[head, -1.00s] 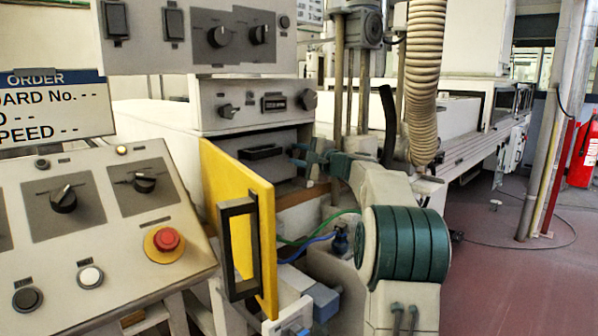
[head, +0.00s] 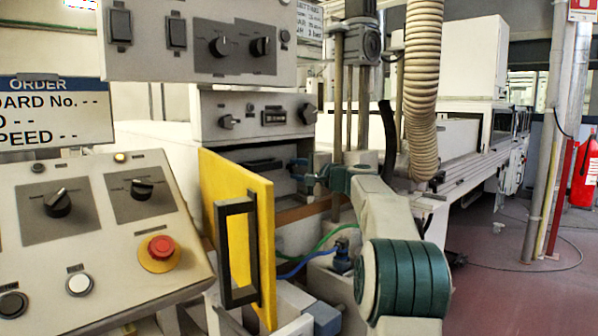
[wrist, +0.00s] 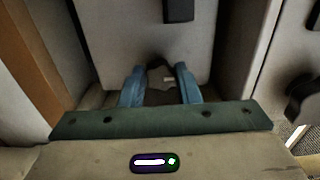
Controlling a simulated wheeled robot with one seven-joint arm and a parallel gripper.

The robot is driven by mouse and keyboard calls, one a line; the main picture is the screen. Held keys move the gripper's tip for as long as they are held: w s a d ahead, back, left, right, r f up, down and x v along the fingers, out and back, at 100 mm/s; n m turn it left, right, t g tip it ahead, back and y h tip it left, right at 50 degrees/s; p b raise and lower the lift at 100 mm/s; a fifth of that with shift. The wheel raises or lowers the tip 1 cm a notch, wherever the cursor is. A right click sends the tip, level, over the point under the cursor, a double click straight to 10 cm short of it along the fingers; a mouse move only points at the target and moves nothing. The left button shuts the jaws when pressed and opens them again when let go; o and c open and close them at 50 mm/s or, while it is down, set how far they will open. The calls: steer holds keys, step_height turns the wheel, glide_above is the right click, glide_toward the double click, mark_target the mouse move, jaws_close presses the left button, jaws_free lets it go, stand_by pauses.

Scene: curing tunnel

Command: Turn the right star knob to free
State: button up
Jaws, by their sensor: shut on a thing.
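The right star knob (wrist: 158,78) is a dark, lobed knob with a small pale mark, low on the pale front panel (wrist: 140,30) in the wrist view. My gripper (wrist: 160,86) has its two blue fingers on either side of it and is shut on it. In the head view my gripper (head: 298,170) reaches the right end of the drawer-like front under the small control panel. The knob is hidden there behind the fingers. The exact angle of the knob is hard to read.
A black bar handle (head: 262,165) is on the same front, left of my gripper. A yellow door (head: 265,200) with a black handle stands open in front. A knobbed panel (head: 250,115) is just above.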

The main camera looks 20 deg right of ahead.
steer(key=o, duration=1)
steer(key=shift+c, duration=0.2)
steer(key=v, duration=1.3)
steer(key=shift+s, duration=0.35)
steer(key=shift+d, duration=0.1)
